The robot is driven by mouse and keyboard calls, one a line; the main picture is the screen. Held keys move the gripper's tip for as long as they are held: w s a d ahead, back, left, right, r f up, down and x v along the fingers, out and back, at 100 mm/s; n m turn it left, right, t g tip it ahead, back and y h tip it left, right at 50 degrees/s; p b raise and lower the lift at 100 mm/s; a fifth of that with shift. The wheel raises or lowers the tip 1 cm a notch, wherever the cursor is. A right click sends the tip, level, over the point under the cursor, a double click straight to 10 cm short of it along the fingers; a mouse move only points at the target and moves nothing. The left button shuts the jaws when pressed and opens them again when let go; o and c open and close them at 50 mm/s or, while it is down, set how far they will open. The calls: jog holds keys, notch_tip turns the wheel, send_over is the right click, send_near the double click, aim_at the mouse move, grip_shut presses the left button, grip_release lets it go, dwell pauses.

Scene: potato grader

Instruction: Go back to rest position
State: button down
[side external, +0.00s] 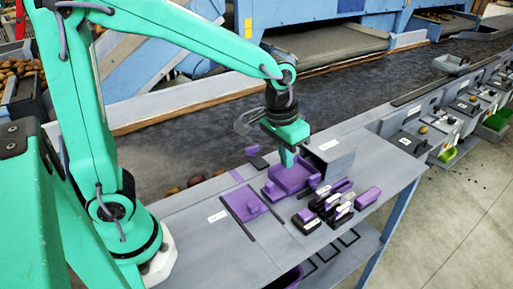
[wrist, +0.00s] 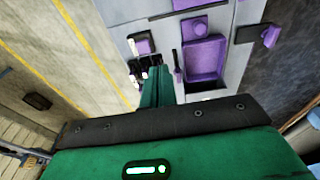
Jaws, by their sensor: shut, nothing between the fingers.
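My gripper (side external: 288,161) is green and points down, with its fingers together and nothing between them. In the side external view its tips are at the back part of a purple tray (side external: 276,190); I cannot tell the gap between them. In the wrist view the shut fingers (wrist: 157,88) appear between the purple tray (wrist: 205,60) and a group of black and purple pieces (wrist: 140,70). The tray looks empty in the wrist view. My arm reaches out over the grey bench (side external: 190,217).
Several black and purple pieces (side external: 334,200) stand right of the tray, with a purple block (side external: 368,198) beyond. A grey box (side external: 330,156) stands behind. A dark conveyor (side external: 200,140) runs behind the bench.

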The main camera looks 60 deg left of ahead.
jog(key=s+a+r+t, duration=0.2)
jog(key=s+a+r, duration=0.1)
jog(key=s, duration=0.3)
jog(key=s+a+r+t, duration=0.1)
jog(key=s+a+r, duration=0.3)
jog(key=s, duration=0.3)
jog(key=shift+a+t, duration=0.4)
jog(key=shift+a, duration=0.05)
